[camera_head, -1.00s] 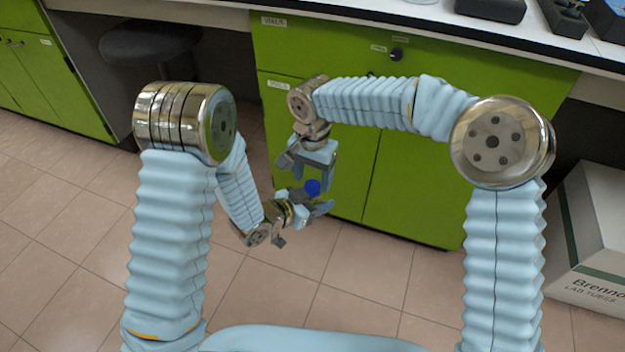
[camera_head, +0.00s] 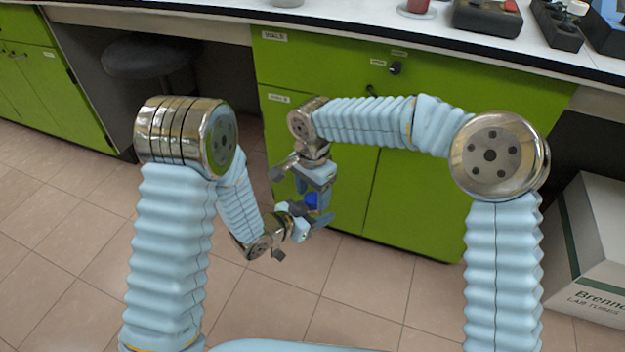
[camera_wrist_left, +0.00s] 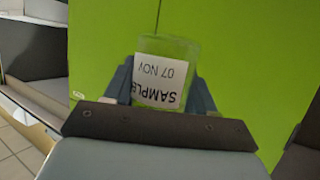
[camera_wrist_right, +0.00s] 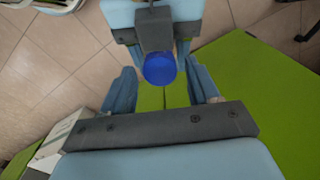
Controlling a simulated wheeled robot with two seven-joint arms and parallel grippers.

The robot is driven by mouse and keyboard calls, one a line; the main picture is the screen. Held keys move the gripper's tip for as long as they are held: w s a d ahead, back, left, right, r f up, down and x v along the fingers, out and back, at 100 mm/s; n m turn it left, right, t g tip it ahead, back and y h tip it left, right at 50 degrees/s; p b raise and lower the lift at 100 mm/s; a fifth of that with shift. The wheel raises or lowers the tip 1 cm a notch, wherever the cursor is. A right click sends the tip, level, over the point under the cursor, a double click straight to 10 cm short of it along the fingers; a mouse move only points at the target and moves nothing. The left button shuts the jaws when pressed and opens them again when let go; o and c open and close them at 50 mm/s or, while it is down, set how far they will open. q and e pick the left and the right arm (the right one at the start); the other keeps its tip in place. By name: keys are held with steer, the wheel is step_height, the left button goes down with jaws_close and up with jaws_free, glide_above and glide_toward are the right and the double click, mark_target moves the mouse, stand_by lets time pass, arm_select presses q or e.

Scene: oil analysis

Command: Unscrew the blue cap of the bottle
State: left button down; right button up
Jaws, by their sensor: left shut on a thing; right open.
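The bottle (camera_wrist_left: 160,80) is small and clear with a white label reading SAMPLE 07 NOV, upside down in the left wrist view. My left gripper (camera_head: 316,218) is shut on the bottle, one finger on each side of it. The blue cap (camera_wrist_right: 160,68) shows from above in the right wrist view, and it also shows small in the head view (camera_head: 311,199). My right gripper (camera_wrist_right: 163,92) is open, pointing down just above the cap. The cap shows between its fingers, toward the far side; contact cannot be told.
Green cabinets (camera_head: 420,200) stand close behind the grippers, under a white counter (camera_head: 350,22) with lab items. A white box (camera_head: 590,250) stands on the floor at the right. A dark stool (camera_head: 150,58) is at the back left. The tiled floor in front is clear.

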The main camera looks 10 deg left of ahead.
steer(key=shift+f, duration=0.4)
steer(key=c, duration=1.1)
steer(key=shift+o, duration=0.2)
steer(key=n, duration=0.3)
steer(key=o, duration=1.2)
steer(key=shift+c, duration=0.2)
steer(key=shift+r, duration=2.3)
